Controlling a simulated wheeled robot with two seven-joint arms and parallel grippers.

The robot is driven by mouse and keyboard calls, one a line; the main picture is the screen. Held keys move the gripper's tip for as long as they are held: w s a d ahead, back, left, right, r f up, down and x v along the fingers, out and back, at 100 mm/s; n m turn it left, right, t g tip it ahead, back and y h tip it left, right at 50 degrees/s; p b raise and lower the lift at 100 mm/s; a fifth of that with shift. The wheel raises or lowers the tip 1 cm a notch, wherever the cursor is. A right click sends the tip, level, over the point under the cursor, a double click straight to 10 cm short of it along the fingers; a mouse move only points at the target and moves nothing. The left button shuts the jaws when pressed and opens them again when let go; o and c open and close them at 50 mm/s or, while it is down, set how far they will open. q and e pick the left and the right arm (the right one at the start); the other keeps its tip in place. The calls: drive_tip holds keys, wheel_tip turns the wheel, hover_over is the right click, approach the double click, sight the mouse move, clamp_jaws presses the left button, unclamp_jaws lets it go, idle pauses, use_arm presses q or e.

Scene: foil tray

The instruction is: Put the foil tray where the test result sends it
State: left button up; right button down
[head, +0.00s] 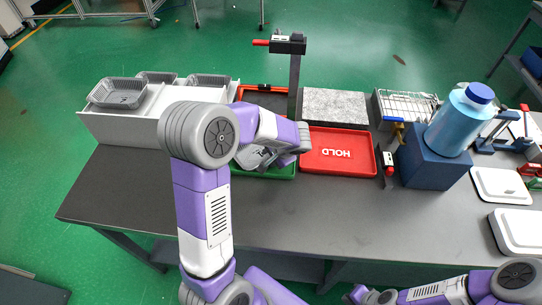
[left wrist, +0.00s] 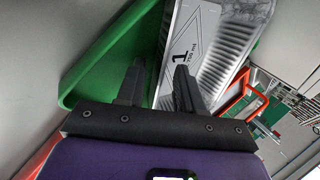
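The foil tray (left wrist: 215,55) is silver with ribbed walls and a pale label showing a "1". It lies in or just over the green tray (left wrist: 95,75), which is partly hidden behind my left arm in the head view (head: 285,173). My left gripper (left wrist: 158,85) has its fingers apart, one on each side of the foil tray's near wall, with gaps showing. In the head view my left gripper (head: 268,155) is over the green tray. A red tray marked HOLD (head: 338,165) lies right of it. No test result is readable.
A white rack (head: 120,130) with several foil trays (head: 118,92) stands at the left. A dark post with a red-handled head (head: 288,45) rises behind the trays. A grey slab (head: 335,105), wire basket (head: 408,106) and blue jug (head: 460,120) stand right. The front table is clear.

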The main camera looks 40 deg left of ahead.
use_arm(q)
drive_tip(key=shift+r, duration=0.15)
drive_tip(key=p+v, duration=0.3)
drive_tip(key=v, duration=0.9)
